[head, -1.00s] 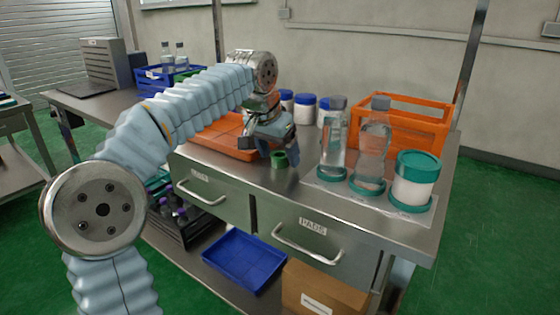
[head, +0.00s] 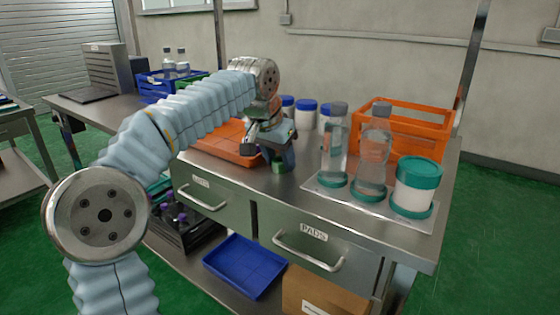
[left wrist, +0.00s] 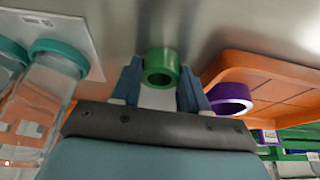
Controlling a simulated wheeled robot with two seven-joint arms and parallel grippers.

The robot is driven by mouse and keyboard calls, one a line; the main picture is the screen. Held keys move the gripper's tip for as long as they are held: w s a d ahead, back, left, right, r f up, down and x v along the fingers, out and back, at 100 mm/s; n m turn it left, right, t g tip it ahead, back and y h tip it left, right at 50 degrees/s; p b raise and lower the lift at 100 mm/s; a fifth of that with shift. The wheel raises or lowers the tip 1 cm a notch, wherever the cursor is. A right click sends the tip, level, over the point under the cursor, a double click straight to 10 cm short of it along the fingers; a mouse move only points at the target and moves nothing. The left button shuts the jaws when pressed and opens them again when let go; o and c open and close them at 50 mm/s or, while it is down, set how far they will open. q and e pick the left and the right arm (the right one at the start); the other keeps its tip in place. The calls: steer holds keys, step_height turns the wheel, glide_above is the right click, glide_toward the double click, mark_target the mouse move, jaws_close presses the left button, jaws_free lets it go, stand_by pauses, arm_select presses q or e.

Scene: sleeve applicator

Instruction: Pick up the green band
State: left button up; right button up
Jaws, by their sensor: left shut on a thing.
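The green band (head: 283,167) is a short, thick ring near the front edge of the bench, to the right of the orange tray. My left gripper (head: 277,155) reaches down over it and partly hides it in the head view. In the left wrist view the green band (left wrist: 161,66) sits between the two fingers of my left gripper (left wrist: 160,82), which are shut on it. I cannot tell whether the band still touches the bench top. My right gripper is not in view.
The orange tray (head: 222,143) lies left of the gripper, with a purple band (left wrist: 231,98) in it. To the right, clear bottles (head: 335,150) and a white jar (head: 416,187) stand on a pale mat. White tubs and an orange crate (head: 437,131) are behind.

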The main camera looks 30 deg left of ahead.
mark_target(280, 172)
arm_select(q)
steer(key=shift+r, duration=0.4)
steer(key=r, duration=0.3)
steer(key=shift+s+d+p, duration=0.2)
steer(key=shift+d+p, duration=0.05)
steer(key=shift+p, duration=0.1)
steer(key=s+d+r, duration=0.7)
steer(key=s+r, duration=0.2)
steer(key=s, duration=0.2)
steer(key=shift+d, duration=0.25)
steer(key=shift+s+r, duration=0.1)
steer(key=shift+r, duration=1)
